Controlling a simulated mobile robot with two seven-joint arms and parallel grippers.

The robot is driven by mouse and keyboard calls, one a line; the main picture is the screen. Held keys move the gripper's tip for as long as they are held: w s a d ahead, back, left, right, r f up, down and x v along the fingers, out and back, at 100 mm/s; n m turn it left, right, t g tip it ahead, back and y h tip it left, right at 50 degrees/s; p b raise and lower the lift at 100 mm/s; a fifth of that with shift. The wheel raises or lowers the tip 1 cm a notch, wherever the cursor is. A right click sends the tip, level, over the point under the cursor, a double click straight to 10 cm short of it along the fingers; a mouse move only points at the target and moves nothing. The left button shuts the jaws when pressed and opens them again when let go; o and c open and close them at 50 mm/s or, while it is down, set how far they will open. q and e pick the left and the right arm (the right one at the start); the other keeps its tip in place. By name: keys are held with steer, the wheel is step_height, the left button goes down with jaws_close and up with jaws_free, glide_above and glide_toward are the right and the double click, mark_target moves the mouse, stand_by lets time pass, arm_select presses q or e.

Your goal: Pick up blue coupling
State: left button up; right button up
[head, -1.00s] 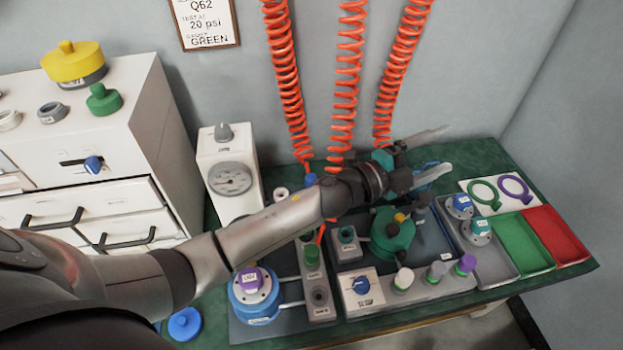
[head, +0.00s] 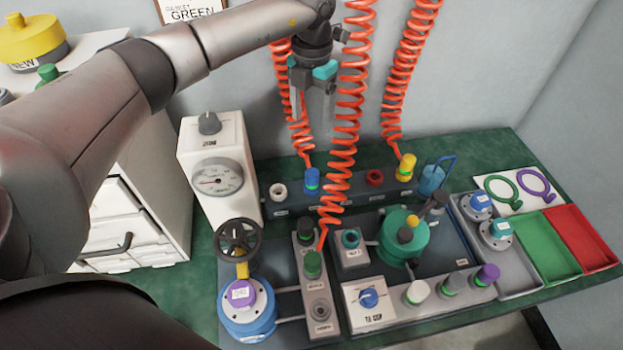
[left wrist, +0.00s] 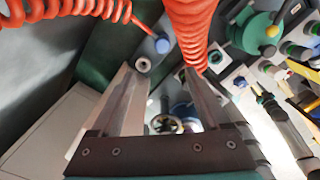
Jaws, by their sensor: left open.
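The blue coupling (head: 312,180) stands upright in the rail at the back of the bench, at the lower end of the left red coiled hose. It also shows in the left wrist view (left wrist: 162,46), beyond the fingers and near a white ring. My left gripper (head: 311,112) hangs above the bench in front of the wall, fingers pointing down. It is open and empty, well above the coupling and apart from it. Its two fingers frame the lower middle of the left wrist view (left wrist: 165,80). My right gripper does not show.
Red coiled hoses hang close beside my left gripper; the middle one (head: 350,105) ends at a green coupling (head: 313,264). A yellow coupling (head: 406,167) stands farther right on the rail (head: 340,196). A white gauge box (head: 216,148) and a black handwheel (head: 239,240) stand left.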

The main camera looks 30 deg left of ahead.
arm_select(q)
step_height(320, 180, down, 3)
steer(key=b, duration=0.2)
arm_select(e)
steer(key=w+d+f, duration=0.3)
arm_select(q)
steer(key=b, duration=0.2)
glide_above(313, 172)
step_height(313, 172, down, 9)
steer(key=shift+s, duration=0.1)
steer(key=shift+f+b, duration=0.75)
steer(key=shift+f, duration=0.7)
steer(key=shift+f+b, duration=0.55)
steer(key=shift+f, duration=0.9)
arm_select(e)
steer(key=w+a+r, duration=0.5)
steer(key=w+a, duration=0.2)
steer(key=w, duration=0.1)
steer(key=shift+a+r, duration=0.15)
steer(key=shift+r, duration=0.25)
arm_select(q)
jaws_close()
